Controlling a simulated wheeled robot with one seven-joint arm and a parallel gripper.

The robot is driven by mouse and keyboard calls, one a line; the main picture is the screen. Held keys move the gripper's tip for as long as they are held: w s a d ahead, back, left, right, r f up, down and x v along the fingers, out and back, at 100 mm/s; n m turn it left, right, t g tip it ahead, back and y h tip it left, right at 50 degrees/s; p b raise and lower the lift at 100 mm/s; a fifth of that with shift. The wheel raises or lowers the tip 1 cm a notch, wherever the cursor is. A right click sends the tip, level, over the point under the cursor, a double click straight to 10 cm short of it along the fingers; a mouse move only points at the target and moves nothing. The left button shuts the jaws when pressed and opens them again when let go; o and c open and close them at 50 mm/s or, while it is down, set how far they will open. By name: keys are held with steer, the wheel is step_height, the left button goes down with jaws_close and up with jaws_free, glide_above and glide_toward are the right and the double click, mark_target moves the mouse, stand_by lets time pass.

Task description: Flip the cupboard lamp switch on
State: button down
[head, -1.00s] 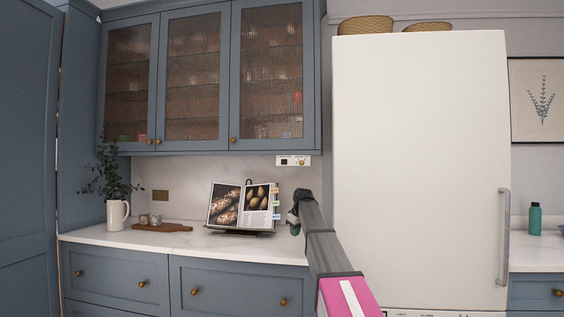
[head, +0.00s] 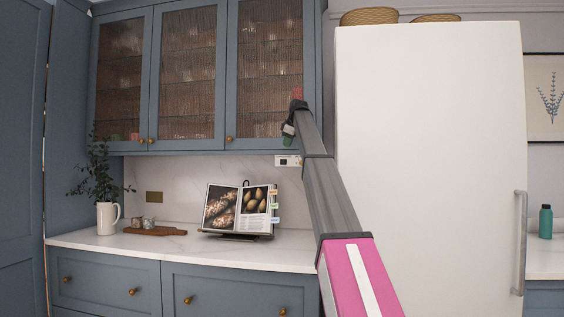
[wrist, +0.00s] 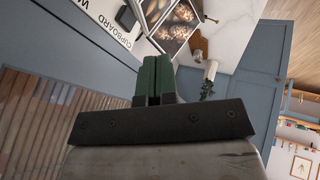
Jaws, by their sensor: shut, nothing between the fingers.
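A small white switch panel (head: 287,160) is fixed beneath the right end of the glass-fronted wall cupboard (head: 184,75). My arm hides its right part in the head view. In the wrist view the panel (wrist: 98,14) shows the word CUPBOARD and part of another word, with a dark-rimmed switch (wrist: 126,18) beside the lettering, cut by the top edge. Which way the switch is set cannot be told. My gripper (head: 288,139) appears just above the panel, in front of the cupboard door. Its green fingers (wrist: 154,80) are shut and empty, apart from the switch.
A tall white fridge (head: 430,170) stands close to the right of my arm. An open cookbook on a stand (head: 238,210), a wooden board (head: 155,231) and a white jug of leaves (head: 107,218) stand on the counter (head: 180,246). The counter below my gripper is clear.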

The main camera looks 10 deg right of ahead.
mark_target(283, 160)
steer(key=shift+r, duration=0.3)
steer(key=x, duration=0.3)
steer(key=w+x, duration=0.1)
steer(key=x, duration=0.3)
steer(key=d+r+x, duration=0.1)
steer(key=x, duration=0.3)
steer(key=shift+w+f, duration=0.2)
steer(key=shift+w, duration=0.3)
steer(key=shift+w+d+f, duration=0.15)
steer(key=shift+w+d, duration=0.05)
steer(key=shift+w, duration=0.5)
steer(key=shift+f, duration=0.1)
